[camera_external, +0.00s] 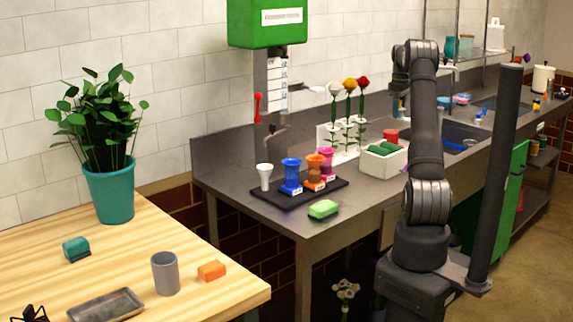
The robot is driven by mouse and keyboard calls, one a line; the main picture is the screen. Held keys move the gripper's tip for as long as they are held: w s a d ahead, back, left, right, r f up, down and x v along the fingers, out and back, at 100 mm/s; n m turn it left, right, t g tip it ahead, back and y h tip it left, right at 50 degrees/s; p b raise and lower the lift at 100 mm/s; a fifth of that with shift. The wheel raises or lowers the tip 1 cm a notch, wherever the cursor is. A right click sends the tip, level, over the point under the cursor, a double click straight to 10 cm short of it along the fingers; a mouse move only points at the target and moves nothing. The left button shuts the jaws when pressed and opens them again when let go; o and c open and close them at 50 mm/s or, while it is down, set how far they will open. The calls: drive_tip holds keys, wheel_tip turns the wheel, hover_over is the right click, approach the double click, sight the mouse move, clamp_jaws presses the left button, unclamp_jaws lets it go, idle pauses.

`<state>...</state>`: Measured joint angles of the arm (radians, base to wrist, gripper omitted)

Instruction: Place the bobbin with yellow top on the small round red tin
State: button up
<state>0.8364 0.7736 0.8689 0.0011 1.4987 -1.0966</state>
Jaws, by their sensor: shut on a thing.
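A small round red tin (391,135) stands on the grey counter behind the white box, left of my arm. My gripper (398,108) hangs small and dark above and slightly right of the tin, at the end of my arm. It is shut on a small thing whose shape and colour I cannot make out. I cannot pick out a bobbin with a yellow top. A black tray (256,203) near the counter's front holds white (264,177), blue (291,176), orange-brown (314,176) and pink (326,159) flared pieces.
A white box (382,164) with green blocks stands before the tin. A rack with three flowers (349,113) is to its left. A green block (323,209) lies near the counter edge. A dark post (497,170) rises beside my arm. A sink (455,136) lies right behind it.

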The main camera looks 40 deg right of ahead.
sight(391, 131)
drive_tip(key=shift+w+a+f, duration=0.15)
drive_tip(key=shift+w+f, duration=0.25)
drive_tip(key=shift+w, duration=0.2)
drive_tip(key=shift+w+a+f, duration=0.15)
drive_tip(key=shift+w+f, duration=0.25)
drive_tip(key=shift+w, duration=0.15)
drive_tip(key=shift+f, duration=1.9)
drive_tip(key=shift+f, duration=0.15)
drive_tip(key=o, duration=1)
drive_tip(key=shift+c, duration=0.2)
wheel_tip(391, 131, up, 12)
drive_tip(key=shift+r, duration=0.15)
